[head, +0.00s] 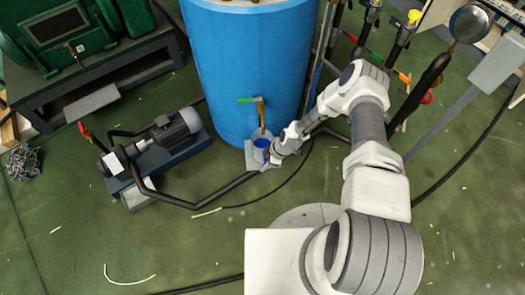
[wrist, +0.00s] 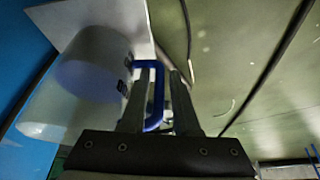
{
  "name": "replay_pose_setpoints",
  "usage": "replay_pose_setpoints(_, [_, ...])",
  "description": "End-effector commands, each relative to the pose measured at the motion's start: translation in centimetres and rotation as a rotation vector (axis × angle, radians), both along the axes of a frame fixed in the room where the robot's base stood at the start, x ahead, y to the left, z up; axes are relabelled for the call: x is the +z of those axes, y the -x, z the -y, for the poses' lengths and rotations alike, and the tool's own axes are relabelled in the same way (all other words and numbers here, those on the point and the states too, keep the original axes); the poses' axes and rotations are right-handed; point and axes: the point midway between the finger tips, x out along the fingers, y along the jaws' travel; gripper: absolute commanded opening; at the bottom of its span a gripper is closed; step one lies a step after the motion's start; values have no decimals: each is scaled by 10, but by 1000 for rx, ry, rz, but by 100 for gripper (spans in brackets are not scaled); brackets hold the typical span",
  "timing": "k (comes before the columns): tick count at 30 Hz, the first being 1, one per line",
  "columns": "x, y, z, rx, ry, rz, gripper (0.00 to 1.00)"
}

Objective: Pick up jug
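The jug (head: 261,150) stands on a grey plate at the foot of the blue tank, under a tap, in the head view. In the wrist view the jug (wrist: 85,80) is a pale, translucent vessel with a blue handle (wrist: 158,98). My gripper (wrist: 160,80) is at the handle side. Its two fingers are apart, with the upright part of the handle between them. A gap shows between the handle and the right finger. In the head view my gripper (head: 274,152) is beside the jug, its fingers hard to make out.
The large blue tank (head: 245,70) rises directly behind the jug, and its tap (head: 261,112) hangs just above. A pump (head: 165,145) with black pipes stands to the left. Black hoses and pipework run to the right. The green floor is mostly open in front.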

Motion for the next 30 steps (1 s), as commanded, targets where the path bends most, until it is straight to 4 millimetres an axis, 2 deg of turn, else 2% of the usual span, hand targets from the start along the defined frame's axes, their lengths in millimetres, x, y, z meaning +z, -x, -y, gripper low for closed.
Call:
replay_pose_setpoints(6, [0, -1, 0, 0, 0, 1, 28])
replay_pose_setpoints(11, [0, -1, 0, 0, 0, 1, 0])
replay_pose_setpoints(30, [0, 0, 0, 0, 0, 1, 0])
